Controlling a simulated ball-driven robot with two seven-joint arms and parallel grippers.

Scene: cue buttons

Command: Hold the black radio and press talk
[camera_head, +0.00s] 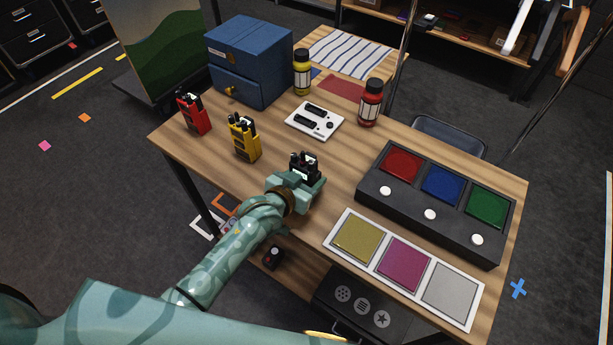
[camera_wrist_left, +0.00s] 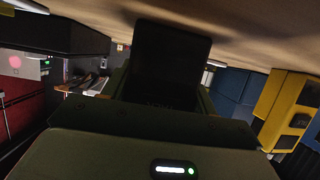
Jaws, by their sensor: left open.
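The black radio (camera_head: 304,162) stands on the wooden table, near its front edge in the head view. My left gripper (camera_head: 301,180) reaches it from the lower left, with its open fingers around the radio's lower part, which they partly hide. In the left wrist view the dark body of the black radio (camera_wrist_left: 170,55) is straight ahead, between the fingers. I cannot tell whether the fingers touch it. The radio's talk button cannot be made out. My right gripper is in neither view.
A yellow radio (camera_head: 243,139) and a red radio (camera_head: 194,113) stand to the left. A white device (camera_head: 314,122) lies behind. A dark box of coloured panels with white buttons (camera_head: 430,214) and a tray of coloured tiles (camera_head: 338,245) lie to the right. A blue cabinet (camera_head: 242,90) is at the back.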

